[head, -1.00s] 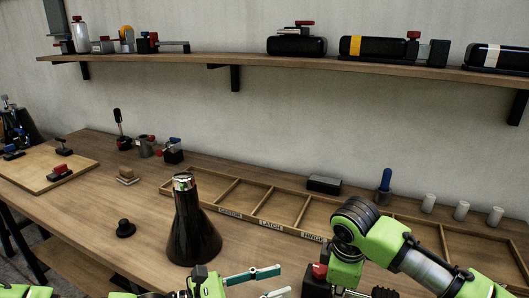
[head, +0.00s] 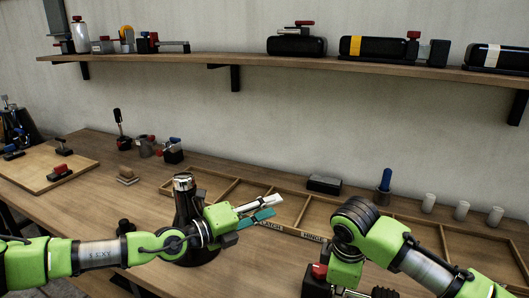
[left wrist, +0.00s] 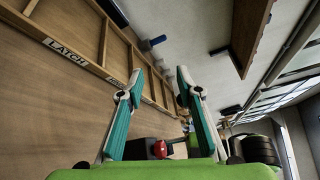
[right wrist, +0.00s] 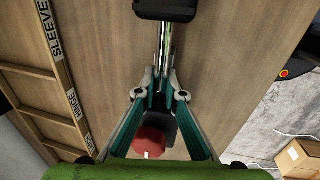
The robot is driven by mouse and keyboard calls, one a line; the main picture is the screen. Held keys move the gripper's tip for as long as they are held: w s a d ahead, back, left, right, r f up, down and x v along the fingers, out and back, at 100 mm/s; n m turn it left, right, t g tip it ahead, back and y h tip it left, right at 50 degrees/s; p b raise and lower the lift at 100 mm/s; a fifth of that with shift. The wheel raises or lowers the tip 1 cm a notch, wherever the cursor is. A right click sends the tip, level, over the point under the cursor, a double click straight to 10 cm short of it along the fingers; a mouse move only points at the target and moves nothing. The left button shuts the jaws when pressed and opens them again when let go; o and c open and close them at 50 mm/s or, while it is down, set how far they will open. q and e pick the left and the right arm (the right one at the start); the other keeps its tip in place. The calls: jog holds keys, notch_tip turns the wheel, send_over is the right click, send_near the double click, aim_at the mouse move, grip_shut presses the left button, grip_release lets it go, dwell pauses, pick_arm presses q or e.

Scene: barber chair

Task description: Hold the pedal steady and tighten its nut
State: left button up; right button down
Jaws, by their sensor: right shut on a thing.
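The pedal shows in the right wrist view as a black pad (right wrist: 165,9) on a chrome rod (right wrist: 163,48), with a dark block and a round red part (right wrist: 148,142) nearer the camera. My right gripper (right wrist: 156,92) is shut on the pedal at the rod's near end. In the head view the red part (head: 319,270) and dark block are at the bottom edge, beside my right arm. I cannot make out the nut.
A dark cone with a chrome top (head: 183,183) stands close behind my left forearm. A divided wooden tray (head: 232,190) with labels runs along the bench. A shelf (head: 210,61) hangs above.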

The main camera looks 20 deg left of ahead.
pick_arm(q)
jog(key=w+a+r+n, duration=0.1)
jog(key=w+r+n, duration=0.1)
jog(key=r+n, duration=0.4)
jog(key=w+a+r+n, duration=0.2)
jog(key=r+n, duration=0.4)
jog(key=r, duration=0.1)
jog(key=shift+w+n+h, duration=0.4)
jog(key=shift+r, duration=0.1)
pick_arm(e)
jog(key=c, duration=2)
grip_release()
jog(key=shift+c, duration=0.2)
jog(key=shift+r, duration=0.15)
